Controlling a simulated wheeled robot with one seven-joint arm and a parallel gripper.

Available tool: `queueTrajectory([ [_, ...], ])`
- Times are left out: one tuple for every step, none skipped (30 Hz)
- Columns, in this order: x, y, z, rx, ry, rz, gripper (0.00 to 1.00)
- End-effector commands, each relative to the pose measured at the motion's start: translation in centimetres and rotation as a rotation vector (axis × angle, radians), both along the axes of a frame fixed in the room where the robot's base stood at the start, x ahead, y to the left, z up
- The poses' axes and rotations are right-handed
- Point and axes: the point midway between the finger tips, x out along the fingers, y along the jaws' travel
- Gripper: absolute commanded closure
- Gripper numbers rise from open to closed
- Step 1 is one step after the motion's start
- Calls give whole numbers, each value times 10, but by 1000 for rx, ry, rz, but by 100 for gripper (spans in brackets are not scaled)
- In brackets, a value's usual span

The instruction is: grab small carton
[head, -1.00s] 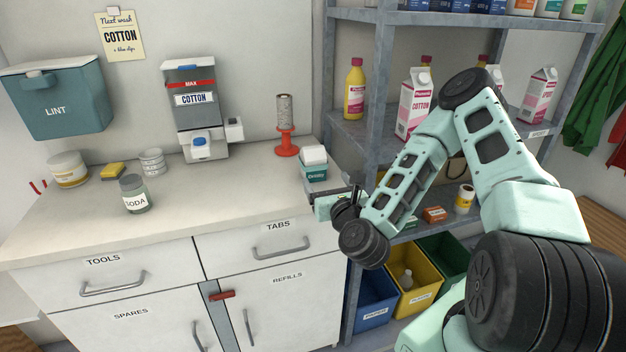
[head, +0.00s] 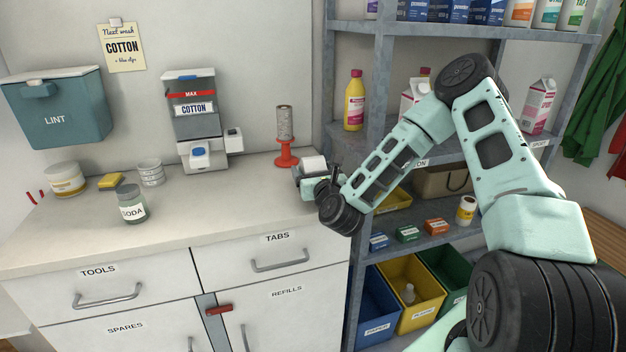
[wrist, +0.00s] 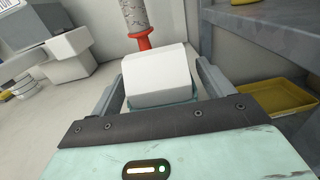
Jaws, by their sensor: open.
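A small teal carton with a white top (head: 314,163) stands on the counter's right end, beside the red-based spindle. In the head view my gripper (head: 312,178) hides most of its lower part. In the wrist view the white top (wrist: 158,78) fills the space between the fingers, with a strip of teal below it. My gripper (wrist: 160,80) is open, one finger on each side of the carton. A narrow gap shows at the left finger; whether the right finger touches cannot be told. Small blue, green and orange cartons (head: 409,233) sit on the shelf to the right.
The red-based spindle (head: 286,141) stands just behind the carton. The cotton dispenser (head: 195,115) and soda jar (head: 132,203) are farther left. A grey metal shelf post (head: 377,90) rises close on the right. The counter front (head: 215,215) is clear.

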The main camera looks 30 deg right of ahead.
Motion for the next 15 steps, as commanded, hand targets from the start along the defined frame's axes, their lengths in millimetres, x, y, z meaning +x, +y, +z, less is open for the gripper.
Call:
queueTrajectory([
  [6,-2,1,-1,-1,-1,20],
  [8,-3,1,-1,-1,-1,20],
  [10,-3,0,0,0,0,20],
  [11,-4,0,0,0,-1,20],
  [12,-4,0,0,0,-1,20],
  [13,-4,0,1,0,-1,20],
  [13,-4,0,1,0,-1,20],
  [12,-4,0,1,0,-1,20],
  [12,-4,-1,1,0,-1,20],
  [12,-4,-1,1,0,0,20],
  [12,-4,-1,1,0,0,20],
  [12,-4,-1,1,0,0,31],
  [12,-4,-1,1,0,0,39],
  [12,-4,-1,1,1,0,48],
  [12,-4,-1,1,1,0,59],
])
